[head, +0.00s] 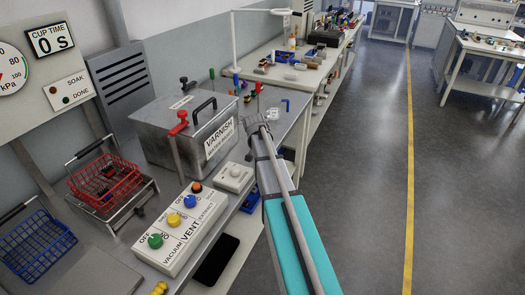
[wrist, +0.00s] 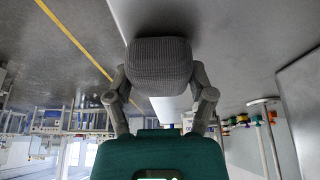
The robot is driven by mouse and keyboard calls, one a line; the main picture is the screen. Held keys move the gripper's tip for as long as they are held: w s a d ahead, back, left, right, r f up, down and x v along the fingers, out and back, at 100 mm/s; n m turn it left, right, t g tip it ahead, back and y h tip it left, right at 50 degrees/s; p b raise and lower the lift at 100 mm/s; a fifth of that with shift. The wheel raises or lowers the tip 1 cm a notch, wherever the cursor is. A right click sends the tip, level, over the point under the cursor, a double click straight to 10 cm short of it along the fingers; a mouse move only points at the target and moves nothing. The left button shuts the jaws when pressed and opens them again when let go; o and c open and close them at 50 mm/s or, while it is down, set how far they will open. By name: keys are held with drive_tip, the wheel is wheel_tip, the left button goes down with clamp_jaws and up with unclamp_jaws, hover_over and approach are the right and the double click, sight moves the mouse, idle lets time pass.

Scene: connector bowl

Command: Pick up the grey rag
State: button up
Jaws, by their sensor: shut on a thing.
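The grey rag (wrist: 160,62) shows in the wrist view as a dark grey, ribbed, rounded bundle. My gripper (wrist: 160,82) has one finger on each side of it and is shut on it. In the head view my gripper (head: 257,124) is at the far end of my teal arm, just right of the varnish box and over the bench's edge area. The rag is too small there to tell apart clearly from the gripper.
A metal varnish box (head: 185,125) with a handle and red clamps stands left of my gripper. A button panel (head: 182,228), a red basket (head: 104,182) and a blue basket (head: 35,245) are nearer. Small items crowd the bench behind. The floor (head: 360,190) at right is clear.

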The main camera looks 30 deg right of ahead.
drive_tip(key=shift+s+d, duration=0.25)
drive_tip(key=shift+s, duration=0.1)
drive_tip(key=o, duration=1.1)
drive_tip(key=shift+c, duration=0.2)
